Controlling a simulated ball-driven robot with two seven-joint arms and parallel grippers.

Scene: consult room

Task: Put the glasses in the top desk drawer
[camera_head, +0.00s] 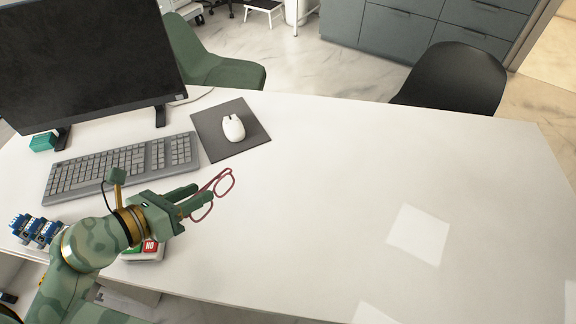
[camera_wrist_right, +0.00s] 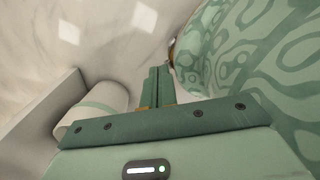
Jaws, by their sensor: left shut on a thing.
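Red-framed glasses (camera_head: 224,183) are in the jaws of my left gripper (camera_head: 198,198), just over the white desk (camera_head: 330,190) in front of the mouse mat. The gripper's fingers cover part of the frame. In the right wrist view my right gripper (camera_wrist_right: 158,86) has its two fingers together, with nothing visible between them. The right gripper does not show in the head view. I cannot make out the top desk drawer clearly; the area below the desk's near left edge is partly hidden by my left arm.
A monitor (camera_head: 85,55), keyboard (camera_head: 122,167) and white mouse (camera_head: 233,128) on a dark mat (camera_head: 208,133) fill the desk's left side. Blue-and-white small items (camera_head: 38,229) and a box with red and green (camera_head: 146,250) are near my left arm. The desk's right side is clear.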

